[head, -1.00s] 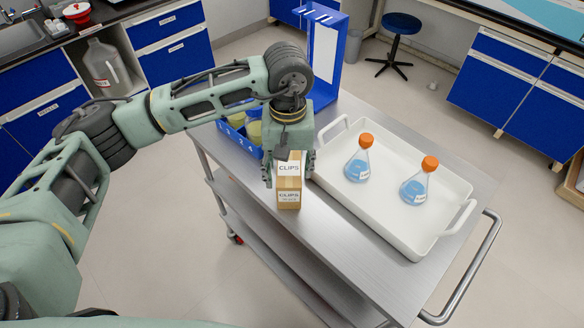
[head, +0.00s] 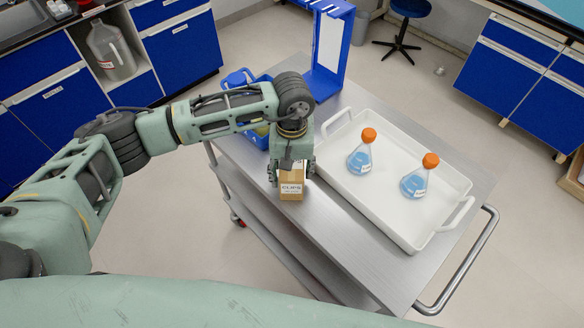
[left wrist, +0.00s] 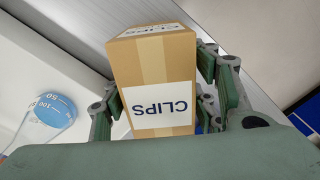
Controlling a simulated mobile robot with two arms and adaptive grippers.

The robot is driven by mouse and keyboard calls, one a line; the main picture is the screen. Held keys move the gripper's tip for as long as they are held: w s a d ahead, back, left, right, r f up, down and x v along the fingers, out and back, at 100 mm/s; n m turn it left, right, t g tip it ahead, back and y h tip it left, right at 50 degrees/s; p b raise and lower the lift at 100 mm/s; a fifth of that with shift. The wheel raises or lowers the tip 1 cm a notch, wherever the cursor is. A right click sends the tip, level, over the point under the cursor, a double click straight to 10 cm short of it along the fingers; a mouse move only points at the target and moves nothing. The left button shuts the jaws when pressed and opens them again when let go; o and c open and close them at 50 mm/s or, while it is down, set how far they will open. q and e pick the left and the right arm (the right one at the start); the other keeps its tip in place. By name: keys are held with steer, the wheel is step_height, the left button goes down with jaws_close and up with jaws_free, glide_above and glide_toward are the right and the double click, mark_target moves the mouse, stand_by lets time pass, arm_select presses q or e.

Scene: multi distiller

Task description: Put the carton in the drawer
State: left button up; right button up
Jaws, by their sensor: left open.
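The carton (head: 291,190) is a small brown box standing at the front edge of the metal cart, with a white label. In the left wrist view the carton (left wrist: 155,85) shows its "CLIPS" label close up. My left gripper (head: 291,174) points down over the carton, its open fingers on either side of it. In the left wrist view fingers stand at both sides of the box; whether they touch it I cannot tell. Blue drawers show in the cabinets at the back left (head: 170,40) and at the right (head: 515,45); they look shut. My right gripper is not in view.
A white tray (head: 455,205) on the cart, right of the carton, holds two flasks with orange caps (head: 361,155) (head: 415,178). A blue rack (head: 330,50) and a blue container (head: 240,78) stand behind my gripper. A blue stool (head: 408,8) stands on the floor.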

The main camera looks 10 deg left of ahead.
arm_select(q)
steer(key=c, duration=1.1)
steer(key=shift+r, duration=0.1)
